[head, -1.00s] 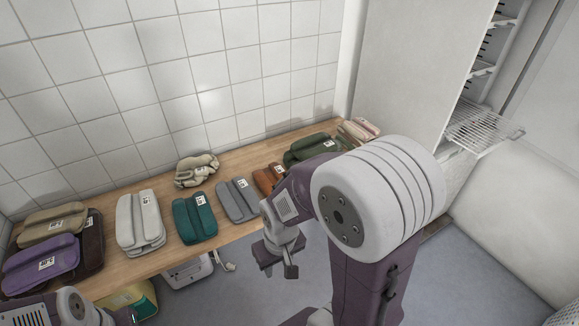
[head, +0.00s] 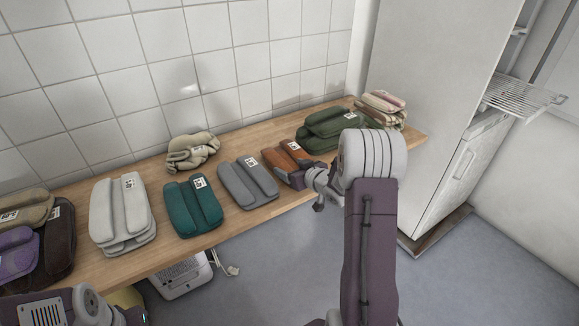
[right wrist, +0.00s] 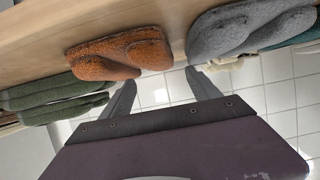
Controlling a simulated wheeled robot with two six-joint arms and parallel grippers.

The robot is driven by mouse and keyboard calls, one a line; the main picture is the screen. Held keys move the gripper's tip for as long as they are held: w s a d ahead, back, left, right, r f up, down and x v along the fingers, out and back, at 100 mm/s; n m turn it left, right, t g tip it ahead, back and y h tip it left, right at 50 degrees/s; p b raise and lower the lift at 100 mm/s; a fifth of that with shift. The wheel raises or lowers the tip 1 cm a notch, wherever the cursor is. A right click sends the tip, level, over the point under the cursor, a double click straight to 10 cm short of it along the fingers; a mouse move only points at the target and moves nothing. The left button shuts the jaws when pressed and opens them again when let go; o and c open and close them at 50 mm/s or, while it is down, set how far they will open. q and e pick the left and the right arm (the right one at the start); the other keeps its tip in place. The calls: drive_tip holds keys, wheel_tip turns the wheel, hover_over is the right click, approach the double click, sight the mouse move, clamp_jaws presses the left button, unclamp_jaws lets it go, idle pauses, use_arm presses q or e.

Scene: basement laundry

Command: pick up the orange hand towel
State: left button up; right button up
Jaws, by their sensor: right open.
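The orange hand towel (head: 288,152) lies folded on the wooden counter, between a grey towel and dark green towels, with a white label on it. In the right wrist view the orange towel (right wrist: 120,52) lies just beyond my fingertips, nearer the left finger. My right gripper (right wrist: 160,80) is open with nothing between its fingers.
The grey towel (head: 248,182) and the green towels (head: 335,128) flank the orange one. Teal (head: 192,205), white (head: 122,212) and other folded towels line the counter (head: 240,222). A tiled wall stands behind. A tall white cabinet (head: 425,110) stands at the right.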

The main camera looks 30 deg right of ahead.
sight(282, 163)
drive_tip(key=shift+x, duration=0.8)
drive_tip(key=b+x, duration=0.1)
drive_tip(key=x, duration=0.4)
drive_tip(key=shift+w, duration=0.15)
drive_tip(key=shift+r, duration=0.15)
clamp_jaws()
wheel_tip(282, 163, up, 10)
drive_tip(key=p, duration=0.4)
